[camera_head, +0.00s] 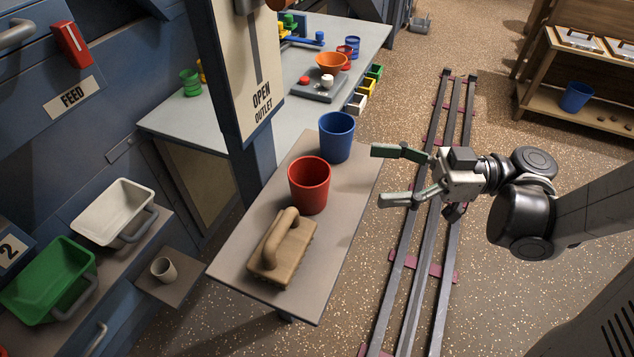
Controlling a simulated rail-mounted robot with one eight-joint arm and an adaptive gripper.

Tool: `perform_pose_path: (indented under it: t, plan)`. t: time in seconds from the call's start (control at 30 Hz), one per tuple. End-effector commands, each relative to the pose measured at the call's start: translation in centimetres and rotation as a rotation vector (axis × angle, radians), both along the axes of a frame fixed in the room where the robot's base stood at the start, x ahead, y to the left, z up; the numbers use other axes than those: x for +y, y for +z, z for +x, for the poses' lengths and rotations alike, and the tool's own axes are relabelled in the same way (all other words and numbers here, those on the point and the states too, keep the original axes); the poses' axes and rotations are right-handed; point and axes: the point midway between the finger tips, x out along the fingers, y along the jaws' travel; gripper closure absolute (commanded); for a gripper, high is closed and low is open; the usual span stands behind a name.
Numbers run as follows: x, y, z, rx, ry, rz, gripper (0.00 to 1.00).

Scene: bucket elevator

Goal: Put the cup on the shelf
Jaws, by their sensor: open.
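A small beige cup (164,270) stands upright on a little grey ledge (180,287) at the lower left. A red cup-shaped container (309,186) and a blue one (337,137) stand upright on a narrow grey table (232,258) in the middle. A wooden shelf unit (551,99) is at the upper right, with another blue container (576,96) on its lower board. My gripper (380,175) is open and empty, its fingers pointing left. It is at the right of the narrow table, apart from the red and blue containers.
A tan handled brush-like block (275,262) lies at the near end of the narrow table. White (113,212) and green (50,280) bins sit at the left. A blue post (258,165) rises behind the table. Floor rails (408,270) run below my gripper.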

Motion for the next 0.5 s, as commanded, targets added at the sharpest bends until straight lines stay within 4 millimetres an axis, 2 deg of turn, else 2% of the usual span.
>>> perform_pose_path:
  t: [0.1,0.3,0.5]
  plan:
    - [2.0,0.0,-0.2,0.001,0.005,-0.001,0.27]
    - [4.9,0.0,-0.3,0.003,0.003,-0.002,0.27]
    - [6.7,0.0,-0.3,0.003,0.001,-0.002,0.27]
